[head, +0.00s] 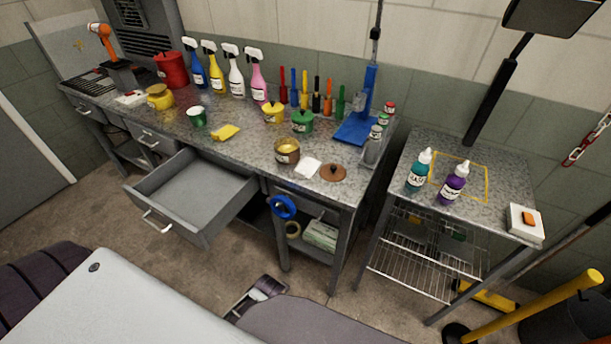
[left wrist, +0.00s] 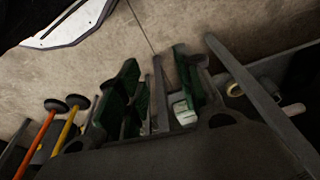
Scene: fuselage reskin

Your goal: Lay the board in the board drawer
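A grey drawer (head: 195,195) under the long workbench is pulled well out, and its flat floor looks empty. Two other drawer fronts to its left, one at the middle (head: 152,140) and one at the far left (head: 88,108), look shut. I cannot pick out a board with certainty in either view. My left gripper (left wrist: 155,62) shows in the left wrist view with its dark, green-tinted fingers apart. Nothing is visibly held between them; floor and a grey leg show in the gap. In the head view I cannot make out either gripper clearly.
The speckled workbench (head: 240,150) is crowded with spray bottles, pots and tools. A side table (head: 425,150) at right holds a teal bottle (head: 418,172) and a purple bottle (head: 453,185). A blue tape roll (head: 284,207) hangs at the bench front. A yellow pole (head: 540,310) stands lower right.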

